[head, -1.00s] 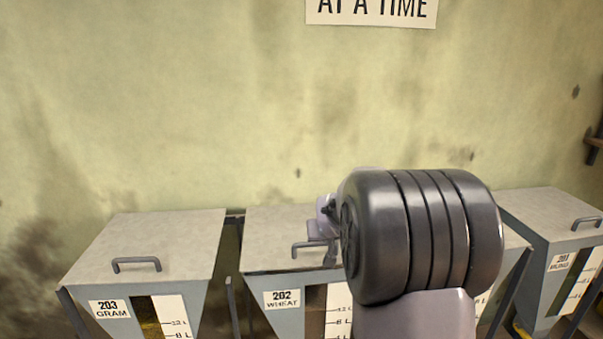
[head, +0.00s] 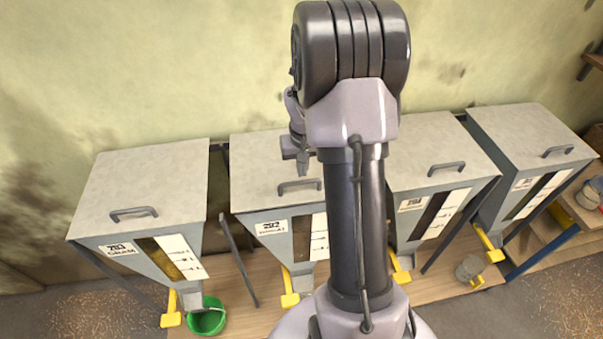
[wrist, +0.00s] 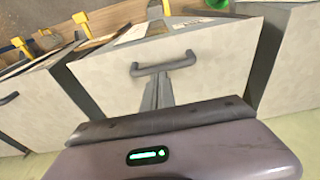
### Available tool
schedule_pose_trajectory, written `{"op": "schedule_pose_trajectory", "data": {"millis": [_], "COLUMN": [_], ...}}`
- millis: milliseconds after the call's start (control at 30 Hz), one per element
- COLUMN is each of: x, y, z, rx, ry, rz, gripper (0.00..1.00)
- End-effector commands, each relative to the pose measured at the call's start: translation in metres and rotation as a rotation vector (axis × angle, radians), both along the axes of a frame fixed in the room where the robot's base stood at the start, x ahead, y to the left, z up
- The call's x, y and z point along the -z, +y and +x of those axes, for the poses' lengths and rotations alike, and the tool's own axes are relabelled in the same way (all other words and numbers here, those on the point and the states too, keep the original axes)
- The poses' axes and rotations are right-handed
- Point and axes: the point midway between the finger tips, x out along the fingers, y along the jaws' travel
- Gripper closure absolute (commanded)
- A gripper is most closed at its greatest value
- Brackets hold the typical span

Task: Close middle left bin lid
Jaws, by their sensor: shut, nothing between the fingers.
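The middle left bin, labelled 202 (head: 277,227), has a grey lid (head: 254,165) lying flat on top like the lids beside it. Its bar handle (head: 299,186) is at the front edge. My gripper (head: 303,168) is over this lid, just behind the handle, with its fingers shut and empty. In the wrist view the lid (wrist: 225,62) fills the middle, with the handle (wrist: 165,65) beyond my fingertips (wrist: 155,90). I cannot tell whether the fingertips touch the lid. My arm hides the lid's right part in the head view.
Bin 203 (head: 150,185) is at left, with a green bucket (head: 207,318) below its spout. Two more lidded bins (head: 425,150) (head: 525,130) stand at right. A grey cup (head: 469,268) is on the wooden platform. The wall is close behind the bins.

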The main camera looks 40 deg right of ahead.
Motion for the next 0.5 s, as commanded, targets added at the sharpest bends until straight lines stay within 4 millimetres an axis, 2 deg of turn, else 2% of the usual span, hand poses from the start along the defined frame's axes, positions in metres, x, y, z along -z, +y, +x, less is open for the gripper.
{"op": "schedule_pose_trajectory", "data": {"millis": [200, 500], "x": [0.029, 0.037], "y": [-0.002, -0.003], "z": [0.004, 0.005], "rx": [0.000, 0.000], "ry": [0.001, -0.002], "rz": [0.001, -0.001], "gripper": [1.00, 1.00]}}
